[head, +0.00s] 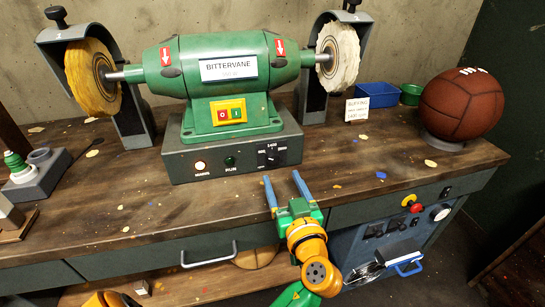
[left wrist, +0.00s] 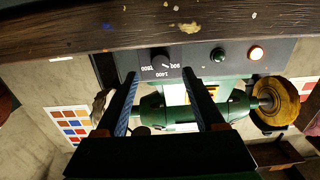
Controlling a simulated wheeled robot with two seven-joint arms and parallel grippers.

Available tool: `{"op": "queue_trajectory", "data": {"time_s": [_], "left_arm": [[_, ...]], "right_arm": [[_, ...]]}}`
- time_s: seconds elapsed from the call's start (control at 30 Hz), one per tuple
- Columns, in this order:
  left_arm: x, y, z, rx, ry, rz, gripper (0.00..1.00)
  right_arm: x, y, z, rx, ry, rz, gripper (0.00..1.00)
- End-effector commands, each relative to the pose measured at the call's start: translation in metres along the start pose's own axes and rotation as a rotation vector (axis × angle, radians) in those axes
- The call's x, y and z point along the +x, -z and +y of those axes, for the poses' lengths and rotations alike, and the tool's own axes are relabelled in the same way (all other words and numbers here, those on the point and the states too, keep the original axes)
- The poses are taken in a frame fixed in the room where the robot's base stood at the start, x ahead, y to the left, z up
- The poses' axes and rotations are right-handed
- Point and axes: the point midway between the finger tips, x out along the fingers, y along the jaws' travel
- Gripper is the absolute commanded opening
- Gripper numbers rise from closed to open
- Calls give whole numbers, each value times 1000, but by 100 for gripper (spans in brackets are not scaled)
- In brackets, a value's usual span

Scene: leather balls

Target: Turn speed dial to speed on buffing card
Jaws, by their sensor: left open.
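The black speed dial (head: 270,157) sits on the front panel of the green buffing machine (head: 225,75). It also shows upside down in the left wrist view (left wrist: 160,62), ringed by marks that look like 900, 1400 and 2800. A pale line on it seems to point towards 900, but it is small. The white buffing card (head: 357,108) stands on the bench right of the machine; its speed line is too small to read surely. My left gripper (head: 283,177) is open and empty, its two blue fingers pointing at the panel, in front of and below the dial, apart from it.
A white buffing wheel (head: 338,55) and a yellow one (head: 92,77) flank the machine. A brown ball (head: 461,103) rests on a stand at the right. The bench front edge and a drawer handle (head: 208,259) lie near my arm. Bare bench top lies left of the gripper.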

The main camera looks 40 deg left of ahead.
Motion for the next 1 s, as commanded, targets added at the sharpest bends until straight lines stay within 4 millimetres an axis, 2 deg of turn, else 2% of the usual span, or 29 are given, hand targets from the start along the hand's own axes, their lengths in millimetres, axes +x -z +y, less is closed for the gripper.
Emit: {"op": "queue_trajectory", "data": {"time_s": [0.3, 0.43, 0.63, 0.9, 1.0], "left_arm": [[58, 2, 0, 2, 0, 2, 71], [67, 1, 0, 1, -1, 0, 71], [68, 0, 0, 0, -1, -1, 71], [67, 0, 0, 1, -1, -1, 0], [67, 0, 0, 1, -1, -1, 0]], "right_arm": [[-16, 0, 2, -2, -3, -2, 48], [-17, 0, 3, -2, -4, -3, 48], [-16, 0, 3, -2, -4, -3, 48], [-16, 0, 3, -2, -5, -4, 48], [-16, 0, 3, -2, -5, -4, 48]]}}
